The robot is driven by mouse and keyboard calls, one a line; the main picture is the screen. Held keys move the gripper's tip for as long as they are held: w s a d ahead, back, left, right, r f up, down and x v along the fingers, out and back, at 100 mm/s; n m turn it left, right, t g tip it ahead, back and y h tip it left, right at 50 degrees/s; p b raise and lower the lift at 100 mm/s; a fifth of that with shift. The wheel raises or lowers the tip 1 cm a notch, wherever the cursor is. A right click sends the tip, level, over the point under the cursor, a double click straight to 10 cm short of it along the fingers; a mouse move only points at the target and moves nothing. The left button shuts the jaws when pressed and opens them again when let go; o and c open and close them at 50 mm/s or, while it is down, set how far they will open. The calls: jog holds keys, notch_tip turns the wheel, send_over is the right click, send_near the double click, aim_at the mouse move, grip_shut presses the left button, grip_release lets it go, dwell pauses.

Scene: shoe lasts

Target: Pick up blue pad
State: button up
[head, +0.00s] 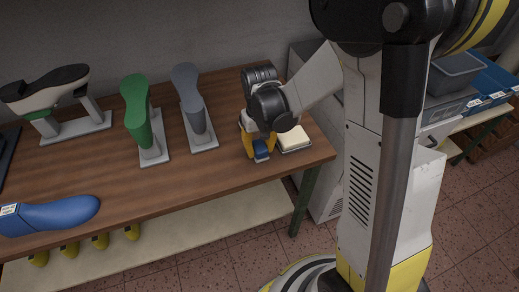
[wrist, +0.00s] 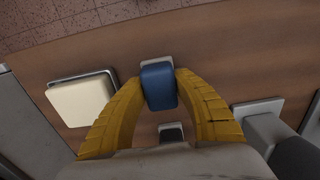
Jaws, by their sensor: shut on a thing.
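The blue pad (head: 261,148) is a small block at the right end of the wooden table. In the wrist view the blue pad (wrist: 159,86) sits between the two yellow fingers. My gripper (head: 257,146) points down over the table with its fingers on either side of the pad. In the wrist view my gripper (wrist: 160,85) is shut on the pad. A light grey plate shows just past the pad's far edge in the wrist view; I cannot tell whether the pad still touches it.
A grey last (head: 188,95) and a green last (head: 137,110) stand on plates to the left. A blue last (head: 50,215) lies at front left. The table's front middle is clear.

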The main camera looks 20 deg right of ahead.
aim_at(259, 145)
notch_tip(259, 145, up, 5)
jog(key=p, duration=0.2)
jog(key=shift+f+p, duration=0.15)
jog(key=shift+p, duration=0.2)
grip_shut()
jog(key=d+r+p, duration=0.1)
jog(key=d+r, duration=0.1)
jog(key=d, duration=0.1)
jog(key=d+r+p, duration=0.1)
jog(key=d, duration=0.3)
jog(key=d+r+p, duration=0.1)
jog(key=d+r, duration=0.1)
jog(key=d, duration=0.1)
jog(key=shift+s+d+r, duration=0.15)
jog(key=shift+d+r, duration=0.1)
jog(key=shift+r, duration=0.1)
jog(key=shift+d+r, duration=0.3)
jog(key=shift+d, duration=0.3)
jog(key=shift+o, duration=1.7)
grip_release()
jog(key=c, duration=0.4)
